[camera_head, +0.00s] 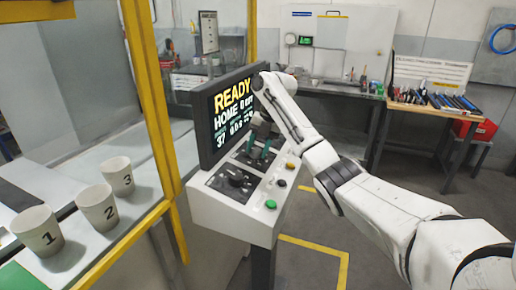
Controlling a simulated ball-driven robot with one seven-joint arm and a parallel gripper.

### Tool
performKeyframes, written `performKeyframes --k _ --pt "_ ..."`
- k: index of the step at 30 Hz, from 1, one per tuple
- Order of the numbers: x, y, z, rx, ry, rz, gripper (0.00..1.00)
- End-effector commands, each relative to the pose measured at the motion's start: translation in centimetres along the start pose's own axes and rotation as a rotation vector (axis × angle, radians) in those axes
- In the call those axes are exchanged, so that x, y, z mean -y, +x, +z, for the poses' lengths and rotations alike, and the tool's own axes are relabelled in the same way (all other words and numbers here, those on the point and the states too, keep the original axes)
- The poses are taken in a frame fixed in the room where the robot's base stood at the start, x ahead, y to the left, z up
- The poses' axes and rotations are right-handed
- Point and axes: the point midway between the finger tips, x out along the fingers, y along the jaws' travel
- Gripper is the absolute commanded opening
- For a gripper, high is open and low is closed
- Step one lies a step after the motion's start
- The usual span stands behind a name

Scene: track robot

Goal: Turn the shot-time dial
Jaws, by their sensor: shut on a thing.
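A pale console (240,215) stands in the middle with a sloped control panel. A black dial (236,179) with a round plate sits on the near part of the panel, free of my gripper. My gripper (259,150), with green fingertips, points down at the far part of the panel. It is shut on a dial there, which the fingers mostly hide. The dial labels are too small to read, so I cannot tell which one is marked shot-time.
A screen (232,110) showing "READY" and "HOME" rises just left of my gripper. Green (270,204), black (281,183) and yellow (290,165) buttons line the panel's right edge. A yellow frame post (150,100) and numbered cups (97,208) are at left.

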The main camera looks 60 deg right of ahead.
Motion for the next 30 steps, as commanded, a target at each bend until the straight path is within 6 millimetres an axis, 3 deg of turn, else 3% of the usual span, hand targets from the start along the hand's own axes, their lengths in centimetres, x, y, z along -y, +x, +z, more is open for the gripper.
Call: performKeyframes --k 2,3,11,22,26,30 --pt "-0.1 -0.1 0.0 0.003 -0.002 0.003 0.13" --pt "-0.1 -0.1 0.0 0.003 -0.001 0.003 0.44" --pt "-0.1 -0.1 0.0 0.002 0.000 0.002 0.68" --pt "-0.1 -1.0 0.1 0.003 0.000 0.003 0.68" --pt "-0.1 -3.0 0.1 0.005 0.000 0.003 0.68" --pt "0.0 -6.3 0.1 0.007 0.001 0.000 0.68"
